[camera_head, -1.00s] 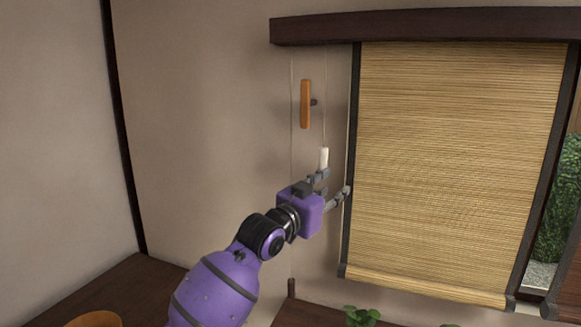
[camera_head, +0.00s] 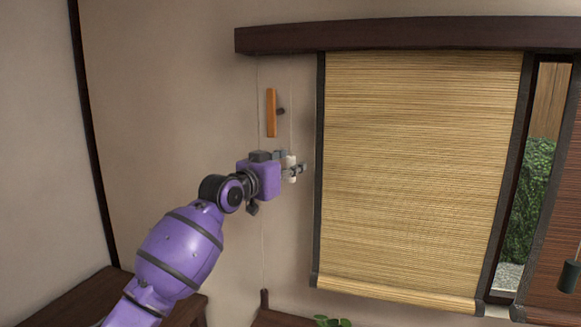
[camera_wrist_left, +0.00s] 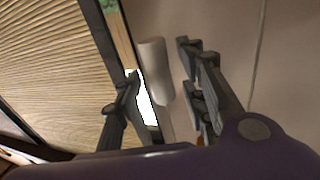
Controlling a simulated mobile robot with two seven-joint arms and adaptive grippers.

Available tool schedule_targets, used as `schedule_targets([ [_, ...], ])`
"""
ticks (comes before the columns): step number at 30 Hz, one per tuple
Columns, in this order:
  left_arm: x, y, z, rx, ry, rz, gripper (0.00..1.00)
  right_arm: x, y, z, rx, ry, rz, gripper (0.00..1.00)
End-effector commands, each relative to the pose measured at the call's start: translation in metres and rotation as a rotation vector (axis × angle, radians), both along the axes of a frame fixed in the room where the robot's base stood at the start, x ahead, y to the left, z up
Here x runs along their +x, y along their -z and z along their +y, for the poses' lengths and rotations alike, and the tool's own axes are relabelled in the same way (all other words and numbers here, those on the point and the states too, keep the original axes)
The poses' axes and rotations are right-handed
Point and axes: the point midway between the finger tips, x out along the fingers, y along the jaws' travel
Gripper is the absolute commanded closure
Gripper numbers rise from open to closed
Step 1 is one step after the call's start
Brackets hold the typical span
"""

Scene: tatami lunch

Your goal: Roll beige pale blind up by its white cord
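The beige pale blind (camera_head: 415,170) hangs lowered over the window in the head view, its lower edge near the bottom; part of it shows in the left wrist view (camera_wrist_left: 50,60). Its white cord (camera_head: 291,110) hangs left of the blind and ends in a white cylindrical pull (camera_head: 291,161). My left gripper (camera_head: 289,163) is at the pull. In the left wrist view the pull (camera_wrist_left: 154,68) lies between the spread fingers of the left gripper (camera_wrist_left: 160,88), with a gap visible towards the right finger. Contact with the left finger cannot be told. My right gripper is not in view.
An orange-brown wooden cleat (camera_head: 271,113) is on the wall above the gripper, with a thin cord (camera_head: 258,80) to its left. A dark wooden beam (camera_head: 400,34) runs above the blind. A reddish-brown blind (camera_head: 560,200) with a dark pull (camera_head: 569,276) hangs at right.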

Motion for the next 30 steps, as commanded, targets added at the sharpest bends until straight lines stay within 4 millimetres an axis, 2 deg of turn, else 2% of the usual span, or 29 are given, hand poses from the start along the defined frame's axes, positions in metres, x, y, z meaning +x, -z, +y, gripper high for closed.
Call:
schedule_targets([
  [4,0.0078,0.0009,-0.0047,0.001,-0.001,0.002,0.62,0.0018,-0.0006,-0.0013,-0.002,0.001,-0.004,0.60],
  [11,0.0083,0.0002,-0.0053,0.001,-0.001,-0.001,0.62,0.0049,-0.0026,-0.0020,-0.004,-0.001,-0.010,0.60],
  [12,0.0082,0.0002,-0.0052,0.001,-0.001,-0.001,0.63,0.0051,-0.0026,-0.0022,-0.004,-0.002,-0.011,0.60],
  [21,0.0082,0.0004,-0.0051,0.000,-0.001,0.000,1.00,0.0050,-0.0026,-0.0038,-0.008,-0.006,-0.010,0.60],
  [30,0.0085,0.0017,-0.0051,0.001,-0.001,0.001,1.00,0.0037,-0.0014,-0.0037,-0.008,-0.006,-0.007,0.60],
])
